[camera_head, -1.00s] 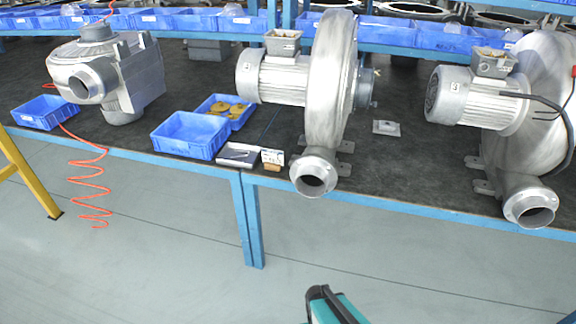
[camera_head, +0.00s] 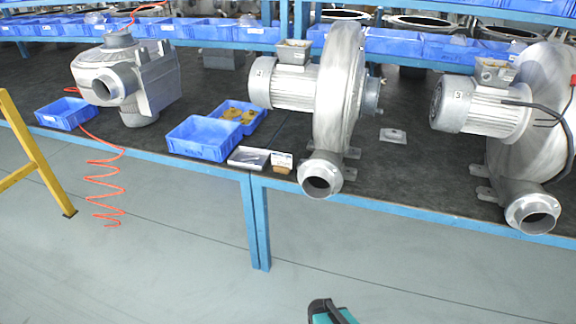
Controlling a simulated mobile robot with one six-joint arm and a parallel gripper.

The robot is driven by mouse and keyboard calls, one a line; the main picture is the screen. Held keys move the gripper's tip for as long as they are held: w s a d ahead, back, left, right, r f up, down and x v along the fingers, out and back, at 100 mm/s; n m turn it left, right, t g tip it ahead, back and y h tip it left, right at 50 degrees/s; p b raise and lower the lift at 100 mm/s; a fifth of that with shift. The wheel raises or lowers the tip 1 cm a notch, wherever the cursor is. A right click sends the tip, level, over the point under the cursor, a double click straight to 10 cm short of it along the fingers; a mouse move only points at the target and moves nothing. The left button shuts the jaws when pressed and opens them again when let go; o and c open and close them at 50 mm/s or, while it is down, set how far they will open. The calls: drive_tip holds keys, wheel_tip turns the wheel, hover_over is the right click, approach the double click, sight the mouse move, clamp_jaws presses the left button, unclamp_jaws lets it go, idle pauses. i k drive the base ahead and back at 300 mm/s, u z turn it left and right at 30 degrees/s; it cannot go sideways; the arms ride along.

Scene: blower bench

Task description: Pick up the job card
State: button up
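A small white card with dark print (camera_head: 283,159), which looks like the job card, stands upright in a small brown block (camera_head: 281,170). It is near the front edge of the bench (camera_head: 400,190), between a shallow grey tray (camera_head: 249,158) and the round outlet of the middle blower (camera_head: 338,100). Its print is too small to read. A teal and black piece of my arm (camera_head: 330,312) shows at the bottom edge, well below the bench edge. My gripper's fingers are not in the picture.
Blue bins (camera_head: 203,139) stand left of the card; one behind holds yellow-brown parts (camera_head: 240,115). Another blower (camera_head: 528,120) is at the right, a grey machine (camera_head: 125,75) at the left. An orange coiled hose (camera_head: 105,190) hangs beside a yellow frame (camera_head: 35,155). The foreground floor is clear.

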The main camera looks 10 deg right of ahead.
sight(282, 163)
drive_tip(key=u, duration=0.1)
drive_tip(key=i, duration=0.95)
drive_tip(key=z, duration=4.85)
drive_tip(key=i, duration=0.15)
drive_tip(key=u, duration=2.9)
